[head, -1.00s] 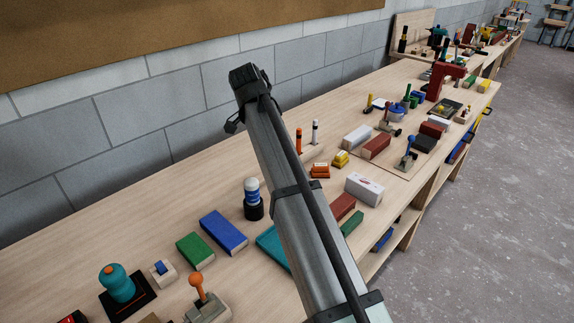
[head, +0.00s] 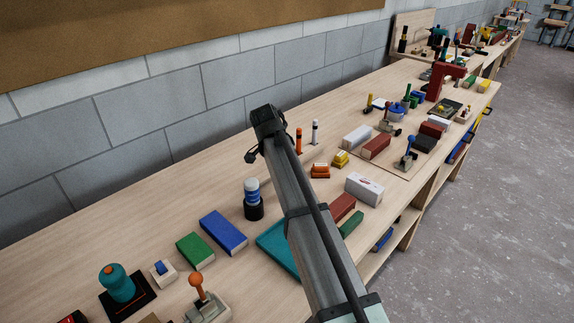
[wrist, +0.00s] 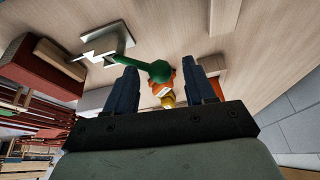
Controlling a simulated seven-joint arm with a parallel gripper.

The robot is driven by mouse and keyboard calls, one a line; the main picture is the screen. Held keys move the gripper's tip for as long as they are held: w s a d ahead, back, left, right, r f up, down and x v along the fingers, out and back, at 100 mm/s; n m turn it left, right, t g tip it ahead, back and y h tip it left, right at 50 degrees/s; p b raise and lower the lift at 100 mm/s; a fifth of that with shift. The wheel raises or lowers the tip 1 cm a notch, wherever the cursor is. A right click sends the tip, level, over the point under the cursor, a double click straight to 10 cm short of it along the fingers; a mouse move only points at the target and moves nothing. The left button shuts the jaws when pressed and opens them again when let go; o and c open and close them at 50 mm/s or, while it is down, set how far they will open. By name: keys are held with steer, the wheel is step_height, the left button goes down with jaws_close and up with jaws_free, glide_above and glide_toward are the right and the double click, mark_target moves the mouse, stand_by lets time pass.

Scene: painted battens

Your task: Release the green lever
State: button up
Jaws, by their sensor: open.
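In the wrist view, a green lever (wrist: 128,66) with a rounded green knob (wrist: 159,71) rises from a pale metal bracket on a light base plate (wrist: 108,38). My gripper (wrist: 161,67) is open, with its two dark blue fingers apart. The knob shows in the gap between the fingertips, with clear space towards the right finger. I cannot tell whether it is fully between them in depth. In the head view my arm crosses the bench, and I cannot make out the green lever or my fingers there.
Orange blocks (head: 320,170) and a yellow block (head: 340,158) lie near my arm; orange and yellow pieces show behind the knob in the wrist view. A white box (head: 364,188), a blue block (head: 223,232) and a green block (head: 194,250) lie around. An orange-knobbed lever (head: 197,281) stands at the front.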

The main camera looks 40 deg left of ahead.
steer(key=shift+c, duration=0.2)
steer(key=shift+a, duration=0.1)
jaws_close()
stand_by(0.4)
